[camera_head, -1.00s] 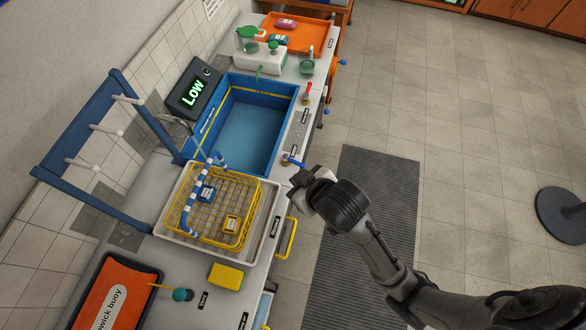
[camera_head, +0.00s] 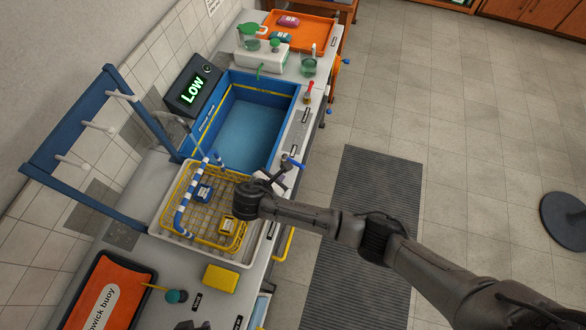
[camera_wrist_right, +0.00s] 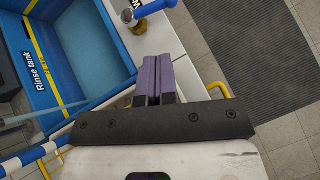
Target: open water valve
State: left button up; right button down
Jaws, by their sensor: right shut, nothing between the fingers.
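The water valve has a blue lever handle (camera_head: 295,162) on the bench's front edge, just right of the rinse tank's near corner. In the right wrist view its blue handle (camera_wrist_right: 156,6) and brass body (camera_wrist_right: 151,24) show at the top, beside a cut-off label starting with "W". My right gripper (camera_head: 281,178) is close to the valve on its near side. Its purple fingers (camera_wrist_right: 154,78) are shut with nothing between them. They point towards the valve, with a gap to the brass body in the wrist view. My left gripper is not seen.
The blue rinse tank (camera_head: 287,86) lies beyond the valve. A red-handled valve (camera_head: 308,91) stands farther along the edge. The yellow wire basket (camera_head: 178,184) in a white tray is under my right wrist. A yellow rail (camera_head: 287,244) sticks out in front.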

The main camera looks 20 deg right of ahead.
aim_at(294, 162)
jog(key=w+d+f, duration=0.1)
jog(key=d+f, duration=0.1)
jog(key=w+d+f+n, duration=0.1)
jog(key=w+d+f, duration=0.1)
jog(key=w+d+f+n, duration=0.1)
jog(key=d+f, duration=0.1)
jog(key=shift+w+f+p, duration=0.2)
jog(key=shift+f+p, duration=0.1)
jog(key=shift+p, duration=0.05)
dwell(0.5)
